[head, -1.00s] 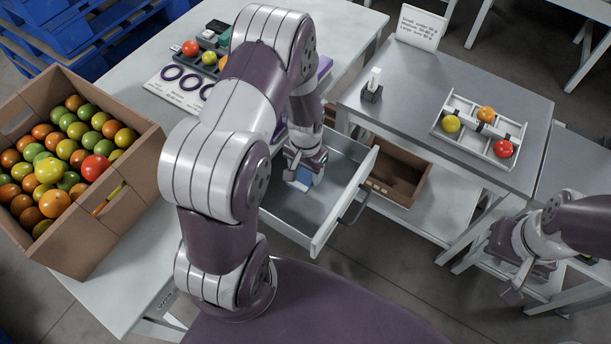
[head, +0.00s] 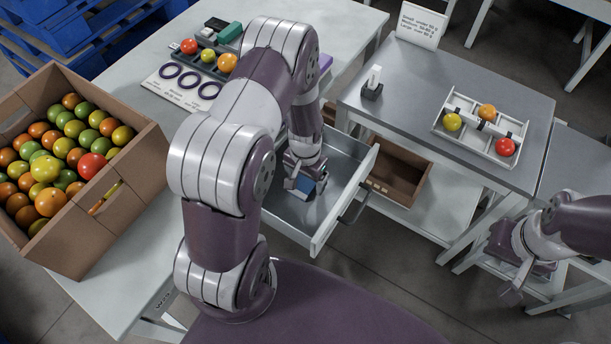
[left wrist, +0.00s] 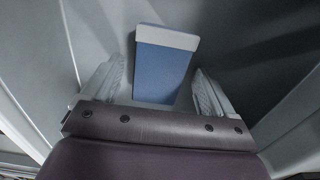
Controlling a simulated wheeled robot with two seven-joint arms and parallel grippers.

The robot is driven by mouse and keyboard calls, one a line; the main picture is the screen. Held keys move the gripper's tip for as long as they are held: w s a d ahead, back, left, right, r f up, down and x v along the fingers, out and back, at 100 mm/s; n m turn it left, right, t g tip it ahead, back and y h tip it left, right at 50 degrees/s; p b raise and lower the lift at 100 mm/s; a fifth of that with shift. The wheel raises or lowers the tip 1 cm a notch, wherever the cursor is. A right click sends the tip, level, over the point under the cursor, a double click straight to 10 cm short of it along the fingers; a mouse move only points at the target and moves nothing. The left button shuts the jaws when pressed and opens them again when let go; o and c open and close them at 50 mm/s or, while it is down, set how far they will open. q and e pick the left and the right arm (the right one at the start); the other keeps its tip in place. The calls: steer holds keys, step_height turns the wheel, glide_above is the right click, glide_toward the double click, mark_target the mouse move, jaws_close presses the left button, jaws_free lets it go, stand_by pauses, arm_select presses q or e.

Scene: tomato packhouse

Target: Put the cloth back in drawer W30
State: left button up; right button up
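The open grey drawer (head: 283,224) sticks out from under the table, its white front and dark handle facing lower right; I cannot read a number on it. The cloth (left wrist: 163,70), a folded blue piece with a pale end, is between the two fingers in the left wrist view, with narrow gaps beside it. In the head view it is a small blue patch (head: 306,185), partly hidden by the fingers. My left gripper (head: 304,183) is open, inside the drawer's outline. My right gripper (head: 512,288) is at the lower right, away from the drawer; its fingers are unclear.
A cardboard box of tomatoes (head: 128,207) stands on the left table. A card with rings (head: 165,92) and a tomato holder are behind my left arm. A grey table (head: 420,120) carries a white tray (head: 437,128) and a sign. An open brown box (head: 425,180) is beside the drawer.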

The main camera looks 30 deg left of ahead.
mark_target(306, 182)
arm_select(q)
steer(key=shift+r, duration=0.1)
step_height(306, 182, up, 14)
steer(key=p, duration=0.3)
steer(key=s+d+r+t, duration=0.1)
steer(key=s+d+r, duration=0.4)
steer(key=s+r, duration=0.3)
steer(key=shift+s+d+r+n, duration=0.25)
steer(key=shift+s+n, duration=0.15)
steer(key=shift+s, duration=0.05)
